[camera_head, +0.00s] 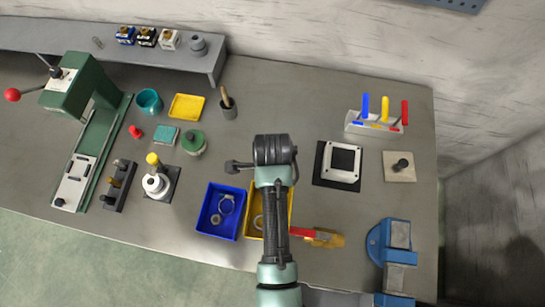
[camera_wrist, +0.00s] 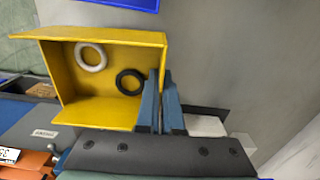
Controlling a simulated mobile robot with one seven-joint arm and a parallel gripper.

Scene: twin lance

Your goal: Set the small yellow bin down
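The small yellow bin (camera_wrist: 105,45) fills much of the wrist view, with its open side up. A white ring and a black ring lie inside it. My gripper (camera_wrist: 161,85) has its blue fingers on either side of the bin's right wall, shut on it. In the head view the yellow bin (camera_head: 250,212) shows partly behind my arm, right beside the blue bin (camera_head: 217,213). My fingers are hidden there under my wrist. I cannot tell whether the bin's underside touches the bench.
A red-handled tool (camera_head: 303,232) lies close to the right of the yellow bin, and a blue vise (camera_head: 392,250) stands farther right. A white-framed part (camera_head: 342,162) on a dark mat lies behind right. A yellow tray (camera_head: 187,107) and green pot (camera_head: 193,143) stand at back left.

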